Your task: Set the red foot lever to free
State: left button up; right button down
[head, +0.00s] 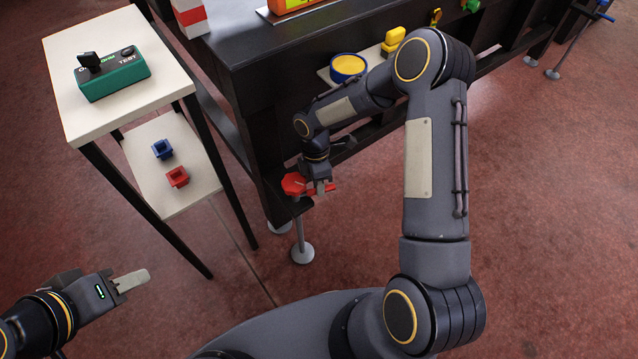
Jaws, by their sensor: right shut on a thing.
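The red foot lever (293,184) sits at the top of a thin grey leg with a round foot, by the near corner of the black table. My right gripper (321,189) reaches down to it and is shut on its red handle; the fingers hide part of it. Which setting the lever is in cannot be told from here. My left gripper (135,281) is low at the left, away from the lever and empty. One pale finger shows clearly; its opening cannot be told.
The black table (280,75) stands behind the lever. A white side stand (75,40) at left holds a green TEST box (115,80), with blue (162,149) and red (177,177) cups on its lower shelf.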

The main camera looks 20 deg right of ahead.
jog(key=shift+w, duration=0.1)
dwell(0.3)
jog(key=c, duration=1.3)
grip_release()
jog(key=shift+c, duration=0.2)
notch_tip(320, 180, up, 8)
jog(key=w+p, duration=0.1)
jog(key=p, duration=0.1)
jog(key=shift+w+f, duration=0.15)
jog(key=shift+w, duration=0.1)
